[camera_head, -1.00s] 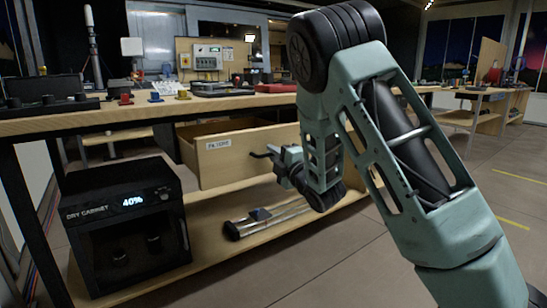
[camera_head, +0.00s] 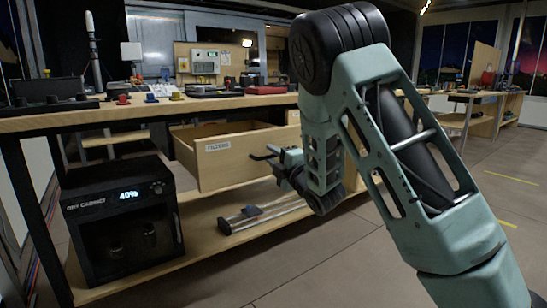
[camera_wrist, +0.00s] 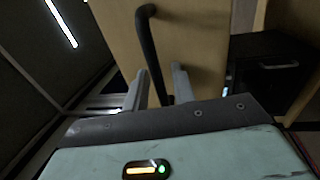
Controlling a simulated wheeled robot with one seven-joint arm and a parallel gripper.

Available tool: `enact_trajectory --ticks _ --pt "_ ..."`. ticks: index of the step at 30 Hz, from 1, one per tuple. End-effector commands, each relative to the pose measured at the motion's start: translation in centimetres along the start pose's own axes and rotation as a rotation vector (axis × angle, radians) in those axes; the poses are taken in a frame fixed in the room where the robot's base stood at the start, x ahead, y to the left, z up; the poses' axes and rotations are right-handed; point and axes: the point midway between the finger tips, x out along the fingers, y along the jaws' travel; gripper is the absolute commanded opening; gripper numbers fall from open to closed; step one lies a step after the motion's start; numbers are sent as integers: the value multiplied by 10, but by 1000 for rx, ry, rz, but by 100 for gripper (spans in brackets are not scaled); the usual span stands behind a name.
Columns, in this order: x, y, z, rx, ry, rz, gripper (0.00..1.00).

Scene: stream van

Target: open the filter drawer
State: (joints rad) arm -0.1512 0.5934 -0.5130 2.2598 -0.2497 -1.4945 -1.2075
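The filter drawer (camera_head: 235,170) is a pale wooden box with a white label on its front. It stands well out from under the workbench, with its open inside showing. Its dark bar handle (camera_wrist: 148,38) is on the front and crosses the wrist view from above. My gripper (camera_head: 272,155) is at this handle, its two grey fingers (camera_wrist: 160,82) on either side of the bar. It appears shut on the handle, though the contact itself is hard to see.
A black dry cabinet (camera_head: 120,222) stands on the lower shelf, left of the drawer. A railed metal item (camera_head: 262,214) lies on the shelf below the drawer. The workbench top (camera_head: 60,121) holds several small items. The floor (camera_head: 350,265) at the front right is clear.

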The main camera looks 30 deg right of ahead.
Motion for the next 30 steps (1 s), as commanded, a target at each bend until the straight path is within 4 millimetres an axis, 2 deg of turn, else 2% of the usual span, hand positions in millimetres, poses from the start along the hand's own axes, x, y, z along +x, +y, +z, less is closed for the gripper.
enact_trajectory --ticks 6,10,14,22,24,30 --pt "-1 0 0 0 0 1 26" --pt "-11 1 0 1 -1 -1 26" --pt "-34 1 1 1 -3 -3 26" --pt "-99 0 1 2 -3 -5 26" --pt "-100 5 1 -3 1 -8 26" --pt "-110 3 1 -7 5 -10 26"
